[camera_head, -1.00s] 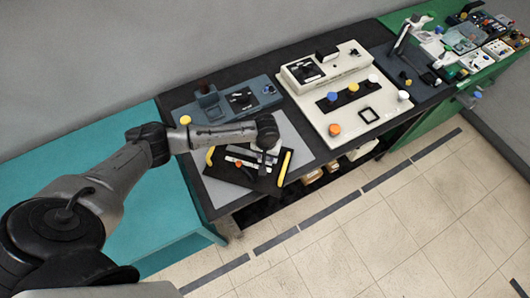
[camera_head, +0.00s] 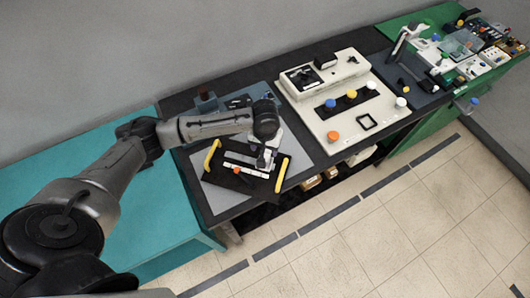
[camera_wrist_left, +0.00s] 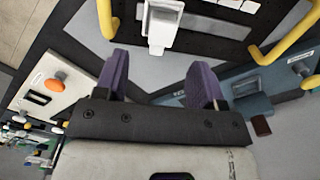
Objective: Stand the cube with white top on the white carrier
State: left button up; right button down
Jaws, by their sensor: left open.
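Two pegs with white tops stand on the cream machine in the head view: one (camera_head: 371,85) ends the row on the black strip, the other (camera_head: 400,102) stands nearer the right edge. I cannot tell whether either is a cube. A white fixture, perhaps the carrier, lies on the black tray (camera_head: 226,178); it shows at the top centre of the left wrist view (camera_wrist_left: 163,22). My left gripper (camera_head: 266,142) is over the tray's back right part. In the wrist view its purple fingers (camera_wrist_left: 158,75) are apart and empty, close to the white fixture. My right gripper is not in view.
The tray has yellow handles (camera_head: 282,174). The cream machine (camera_head: 310,112) also bears blue, yellow and orange-topped pegs and a black square frame (camera_head: 367,121). A blue-grey device (camera_head: 206,101) is partly behind my arm. The teal table (camera_head: 90,135) looks clear.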

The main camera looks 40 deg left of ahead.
pick_arm(q)
jog(key=s+d+f+m+t+h, duration=0.25)
jog(key=s+d+m, duration=0.35)
jog(key=s+d, duration=0.65)
jog(key=s+a+y, duration=0.1)
jog(key=s+a, duration=0.1)
jog(key=s, duration=0.4)
jog(key=s+a+m+t+y, duration=0.1)
jog(key=s+a, duration=0.1)
jog(key=s, duration=0.5)
jog(key=shift+s+a+r, duration=0.2)
jog(key=shift+a+r, duration=0.05)
jog(key=shift+r, duration=0.15)
notch_tip(320, 180, up, 21)
jog(key=p, duration=2.1)
jog(key=shift+r, duration=0.15)
